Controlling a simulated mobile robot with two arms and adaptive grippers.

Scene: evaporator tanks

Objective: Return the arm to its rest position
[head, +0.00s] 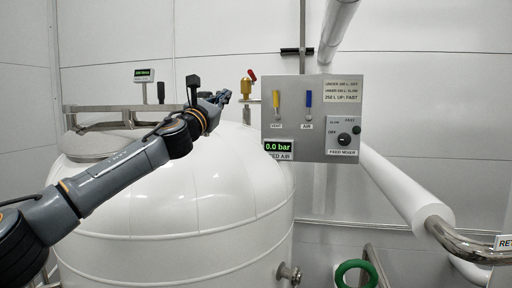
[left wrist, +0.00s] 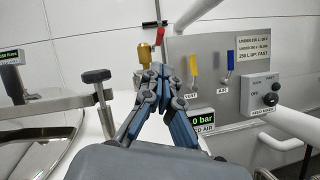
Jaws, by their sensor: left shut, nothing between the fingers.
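My left arm reaches in from the left in the head view, over the white tank (head: 190,215). Its gripper (head: 222,97) is shut and empty, in front of the wall near the brass valve (head: 246,88) with a red handle. In the left wrist view the gripper fingers (left wrist: 157,72) meet at the tips, just below the brass valve (left wrist: 145,54). The grey control panel (head: 312,95) is to the right of the gripper, apart from it in the picture. My right gripper is not in view.
The panel carries a yellow lever (head: 277,103), a blue lever (head: 308,104), a black knob (head: 345,139) and a display (head: 278,146) reading 0.0 bar. The tank lid (head: 95,145) with its clamp post is left of the gripper. A white pipe (head: 405,190) runs at right.

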